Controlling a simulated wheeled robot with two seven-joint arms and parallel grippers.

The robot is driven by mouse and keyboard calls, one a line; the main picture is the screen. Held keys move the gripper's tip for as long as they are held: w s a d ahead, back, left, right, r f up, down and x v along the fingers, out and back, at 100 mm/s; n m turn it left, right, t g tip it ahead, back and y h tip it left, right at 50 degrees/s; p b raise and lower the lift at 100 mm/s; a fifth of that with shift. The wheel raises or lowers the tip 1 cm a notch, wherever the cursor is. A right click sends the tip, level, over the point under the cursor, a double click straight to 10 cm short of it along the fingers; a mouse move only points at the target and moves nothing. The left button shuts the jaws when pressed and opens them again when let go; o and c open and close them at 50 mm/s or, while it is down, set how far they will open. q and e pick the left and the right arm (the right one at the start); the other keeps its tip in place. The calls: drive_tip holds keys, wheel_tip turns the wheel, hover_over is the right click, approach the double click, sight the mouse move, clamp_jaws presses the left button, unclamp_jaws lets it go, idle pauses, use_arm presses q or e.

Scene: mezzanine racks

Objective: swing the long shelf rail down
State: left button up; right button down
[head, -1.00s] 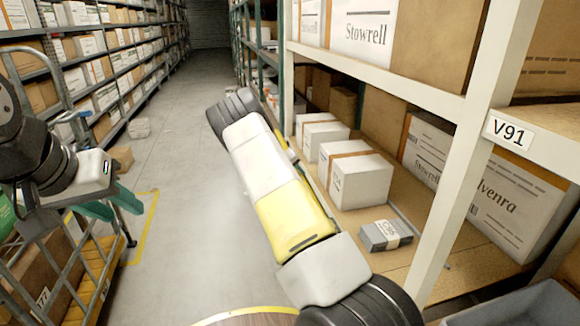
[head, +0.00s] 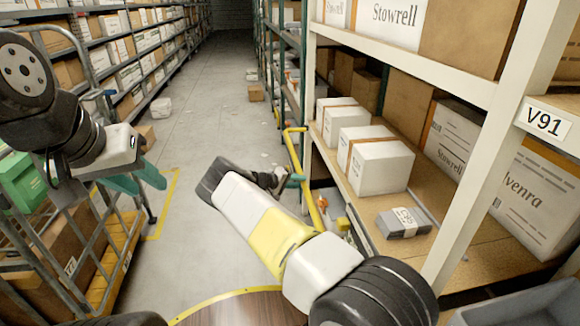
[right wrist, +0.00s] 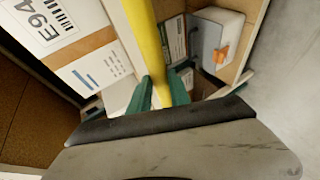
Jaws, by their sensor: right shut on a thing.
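The long yellow rail (head: 308,190) runs along the front of the shelf bay, left of the near shelf post, with a bent end at its far top. My right gripper (head: 294,180) is at the rail, mostly hidden behind my own wrist. In the right wrist view, the yellow rail (right wrist: 142,38) passes between the green fingers of my right gripper (right wrist: 160,92), which are shut on it. The rail's lower end is hidden by my right arm. My left gripper (head: 142,181) hangs at the left over the cart, its teal fingers apart and empty.
White boxes (head: 380,165) and a grey pack (head: 404,222) sit on the shelf board behind the rail. A post labelled V91 (head: 500,150) stands at the right. A wheeled cage cart (head: 125,262) is at the left. The aisle floor (head: 205,125) between is mostly clear.

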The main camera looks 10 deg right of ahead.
drive_tip(key=f, duration=0.5)
drive_tip(key=shift+s+d, duration=0.2)
drive_tip(key=shift+s, duration=0.2)
drive_tip(key=shift+d, duration=0.1)
drive_tip(key=c, duration=1.2)
unclamp_jaws()
drive_tip(key=shift+w+f, duration=0.15)
drive_tip(key=shift+f, duration=0.05)
drive_tip(key=shift+r, duration=0.1)
